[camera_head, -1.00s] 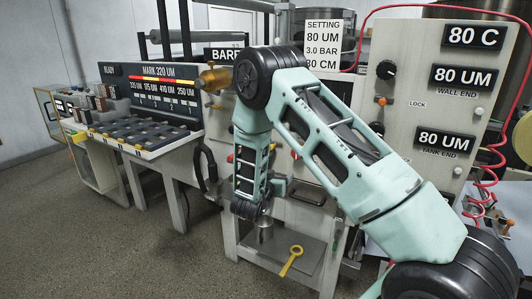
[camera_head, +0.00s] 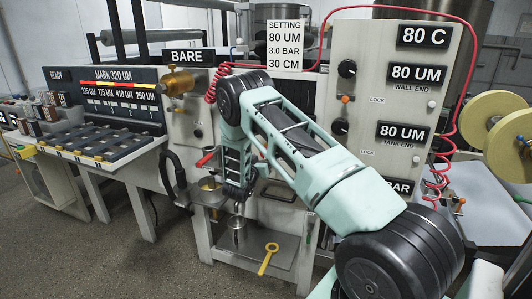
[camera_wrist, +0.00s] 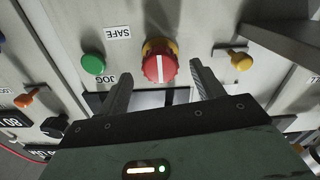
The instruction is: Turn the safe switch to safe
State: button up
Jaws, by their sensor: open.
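The safe switch, a red knob (camera_wrist: 160,68) with a white stripe on a yellow base, shows in the wrist view near the top centre. The stripe runs roughly up and down in that picture. A SAFE label (camera_wrist: 117,33) sits up and left of it. My gripper (camera_wrist: 158,76) is open and empty, one finger to each side of the knob in the picture. I cannot tell how far the fingertips are from the panel. In the head view my arm hides the knob, and I cannot make out the gripper's fingers.
A green button (camera_wrist: 94,64) marked JOG is left of the knob, and a yellow knob (camera_wrist: 238,60) is right of it. An orange knob (camera_wrist: 30,97) is farther left. A red hose (camera_head: 420,10) loops over the panel. A yellow-handled tool (camera_head: 267,258) lies on the lower shelf (camera_head: 290,262).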

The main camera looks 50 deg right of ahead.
aim_at(266, 159)
jog(key=shift+p+x, duration=0.3)
jog(key=shift+x, duration=2.1)
jog(key=c, duration=1)
